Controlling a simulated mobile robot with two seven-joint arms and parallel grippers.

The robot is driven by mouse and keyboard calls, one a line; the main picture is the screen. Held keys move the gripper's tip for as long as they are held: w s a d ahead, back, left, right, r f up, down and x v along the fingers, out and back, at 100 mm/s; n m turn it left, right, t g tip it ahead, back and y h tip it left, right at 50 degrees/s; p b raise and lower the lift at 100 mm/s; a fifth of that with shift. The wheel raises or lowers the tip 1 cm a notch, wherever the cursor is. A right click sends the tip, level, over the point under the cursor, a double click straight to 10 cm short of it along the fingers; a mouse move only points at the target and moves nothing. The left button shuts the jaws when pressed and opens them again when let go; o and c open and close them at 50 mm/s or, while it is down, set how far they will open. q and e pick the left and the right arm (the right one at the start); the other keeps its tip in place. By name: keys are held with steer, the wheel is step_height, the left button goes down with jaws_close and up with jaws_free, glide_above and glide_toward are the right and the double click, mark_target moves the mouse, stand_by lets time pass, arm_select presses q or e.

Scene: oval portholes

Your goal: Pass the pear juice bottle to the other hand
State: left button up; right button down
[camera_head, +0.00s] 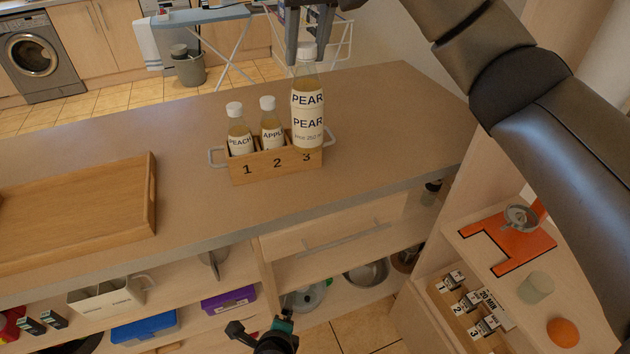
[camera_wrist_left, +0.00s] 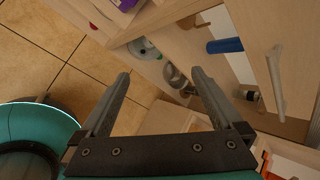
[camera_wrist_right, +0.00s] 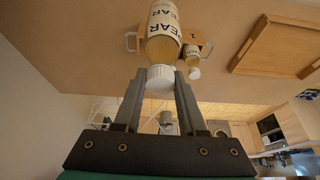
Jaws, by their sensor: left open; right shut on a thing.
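The pear juice bottle (camera_head: 307,108) is upright, with a white cap and white PEAR labels. In the head view it is above or in front of slot 3 of the wooden crate (camera_head: 240,174); I cannot tell if its base is clear of the crate. My right gripper (camera_head: 300,45) is shut on its cap from above. The right wrist view shows the bottle (camera_wrist_right: 164,38) with its cap between the fingers (camera_wrist_right: 160,80). My left gripper (camera_head: 285,318) is low in front of the counter; its fingers are apart and empty in the left wrist view (camera_wrist_left: 160,80).
Peach (camera_head: 238,130) and apple (camera_head: 269,124) bottles stand in the crate's slots 1 and 2. A wooden tray (camera_head: 152,200) lies at the left. Open shelves and the counter's front edge are near my left gripper. The countertop right of the crate is clear.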

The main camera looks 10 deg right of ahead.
arm_select(q)
steer(key=w+d+r+m+t, duration=0.3)
steer(key=w+d+r+m, duration=0.1)
steer(key=r, duration=0.5)
arm_select(e)
steer(key=shift+r, duration=0.1)
arm_select(q)
steer(key=m+t, duration=0.7)
steer(key=m, duration=0.2)
glide_toward(310, 134)
steer(key=s, duration=0.2)
steer(key=w, duration=1.2)
steer(key=shift+w+d, duration=0.15)
steer(key=shift+c, duration=0.2)
steer(key=shift+d, duration=0.1)
jaws_close()
steer(key=shift+r, duration=0.2)
arm_select(e)
steer(key=shift+c, duration=2)
jaws_free()
